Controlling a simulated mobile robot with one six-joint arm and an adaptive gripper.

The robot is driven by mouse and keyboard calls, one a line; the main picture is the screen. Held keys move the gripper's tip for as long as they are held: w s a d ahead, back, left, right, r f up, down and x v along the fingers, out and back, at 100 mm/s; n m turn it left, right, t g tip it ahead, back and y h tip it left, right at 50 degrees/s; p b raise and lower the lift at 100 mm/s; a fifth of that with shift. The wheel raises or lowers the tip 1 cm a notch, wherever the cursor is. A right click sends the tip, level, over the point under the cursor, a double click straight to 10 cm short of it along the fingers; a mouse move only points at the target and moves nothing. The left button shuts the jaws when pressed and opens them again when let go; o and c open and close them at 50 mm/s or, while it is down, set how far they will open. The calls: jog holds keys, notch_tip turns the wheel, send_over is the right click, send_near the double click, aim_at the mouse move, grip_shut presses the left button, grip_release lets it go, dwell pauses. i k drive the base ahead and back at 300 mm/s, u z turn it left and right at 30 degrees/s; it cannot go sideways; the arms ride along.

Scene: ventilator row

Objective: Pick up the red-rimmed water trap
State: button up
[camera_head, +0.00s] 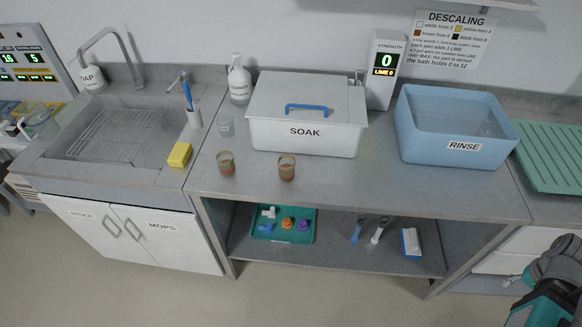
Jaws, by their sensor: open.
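Two small clear cups with reddish-brown contents or bands stand on the steel counter in front of the SOAK bin: a left cup (226,163) and a right cup (287,168). They look like water traps. Both seem to have a brownish-red rim, and at this size I cannot tell which is the red-rimmed one. A fainter clear cup (226,126) stands behind the left one. All three are upright and apart from each other. Part of my arm shows at the lower right corner, far from the cups. My gripper's fingers cannot be made out.
The white SOAK bin (304,136) has its lid on, with a blue handle. The blue RINSE tub (450,150) is to its right. A sink (115,135), yellow sponge (180,155) and soap bottle (239,80) are left. A teal tray (268,238) sits on the lower shelf.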

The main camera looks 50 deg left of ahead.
aim_at(286, 164)
jog(key=u, duration=0.05)
jog(key=k, duration=1)
jog(key=u, duration=1.95)
jog(key=i, duration=0.5)
jog(key=z, duration=0.05)
